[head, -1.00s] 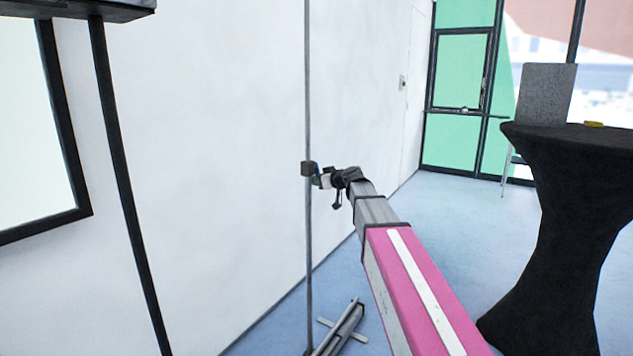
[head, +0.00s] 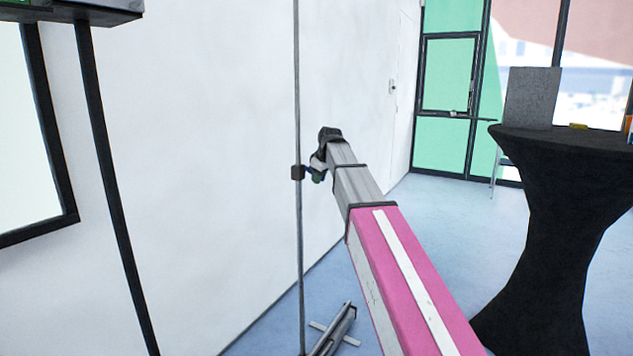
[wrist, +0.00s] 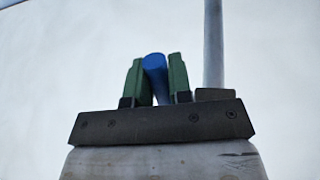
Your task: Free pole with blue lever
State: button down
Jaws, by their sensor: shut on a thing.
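The pole (head: 298,90) is thin, grey and upright in front of the white wall. It also shows in the wrist view (wrist: 213,45), just right of the fingers. A small dark block (head: 297,172) sits on the pole at mid-height. The blue lever (wrist: 155,78) stands between the two green fingers in the wrist view. My gripper (wrist: 154,80) is shut on the lever, with a finger on each side. In the head view my gripper (head: 317,174) is small, just right of the block, and the lever is hard to make out there.
A black-draped standing table (head: 540,220) with a grey box (head: 531,98) and a small yellow item (head: 578,126) stands at right. A metal foot (head: 335,330) lies on the floor near the pole. A black post (head: 110,180) stands at left.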

jog(key=shift+s+d+r+g+h, duration=0.1)
jog(key=shift+r+g+h, duration=0.55)
jog(key=shift+h, duration=0.25)
jog(key=shift+d+r+g+h, duration=0.1)
jog(key=shift+r+g+h, duration=0.5)
jog(key=shift+h, duration=0.3)
jog(key=shift+n, duration=0.3)
jog(key=c, duration=1)
grip_release()
jog(key=shift+c, duration=0.2)
notch_tip(320, 180, up, 10)
jog(key=s+a, duration=0.1)
jog(key=shift+s+a+r, duration=0.2)
jog(key=shift+s+r, duration=0.05)
jog(key=shift+s, duration=0.1)
